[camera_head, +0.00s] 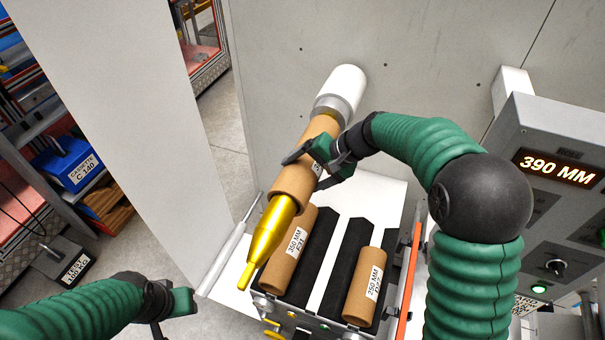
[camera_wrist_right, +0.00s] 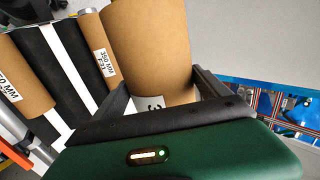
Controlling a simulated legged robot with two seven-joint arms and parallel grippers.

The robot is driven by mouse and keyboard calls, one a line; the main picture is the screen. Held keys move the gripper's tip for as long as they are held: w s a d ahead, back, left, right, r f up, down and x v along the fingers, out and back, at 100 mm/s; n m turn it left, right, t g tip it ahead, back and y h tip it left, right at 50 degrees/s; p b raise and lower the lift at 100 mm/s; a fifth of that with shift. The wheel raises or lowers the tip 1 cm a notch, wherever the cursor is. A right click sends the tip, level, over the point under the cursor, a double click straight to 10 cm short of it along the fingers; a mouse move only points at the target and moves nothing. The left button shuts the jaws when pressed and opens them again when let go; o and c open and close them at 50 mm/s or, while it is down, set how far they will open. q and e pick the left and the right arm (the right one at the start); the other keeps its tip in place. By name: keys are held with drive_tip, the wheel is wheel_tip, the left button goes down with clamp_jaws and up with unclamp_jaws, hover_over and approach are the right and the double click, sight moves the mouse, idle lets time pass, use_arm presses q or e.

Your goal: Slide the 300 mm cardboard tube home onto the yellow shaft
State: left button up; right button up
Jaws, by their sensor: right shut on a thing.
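The yellow shaft (camera_head: 268,236) points down and left toward me, its tapered tip bare. A cardboard tube (camera_head: 291,184) is around the shaft behind that tip. Its far part reaches up close to a grey collar (camera_head: 336,107); I cannot tell whether they touch. My right gripper (camera_head: 318,157) is shut on the tube, its fingers on both sides in the wrist view (camera_wrist_right: 160,90). The gripper covers the tube's middle and most of its label, so its length is unreadable. My left gripper (camera_head: 184,301) is low at left, away from the shaft; its fingers are unclear.
Two tubes marked 350 MM, one left (camera_head: 290,252) and one right (camera_head: 364,285), lie on a black-and-white rack (camera_head: 332,262) below the shaft. A control box (camera_head: 550,190) at right displays 390 MM.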

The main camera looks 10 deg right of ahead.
drive_tip(key=shift+w+d+r+p, duration=0.1)
drive_tip(key=shift+w+d+p, duration=0.15)
drive_tip(key=shift+w, duration=0.25)
drive_tip(key=shift+w+d+r+p, duration=0.1)
drive_tip(key=shift+w+d+p, duration=0.1)
drive_tip(key=shift+w, duration=0.3)
drive_tip(key=shift+w+d+f, duration=0.1)
drive_tip(key=shift+w+d, duration=0.1)
drive_tip(key=o, duration=1.9)
drive_tip(key=shift+c, duration=0.2)
drive_tip(key=shift+o, duration=0.3)
drive_tip(key=shift+f, duration=0.1)
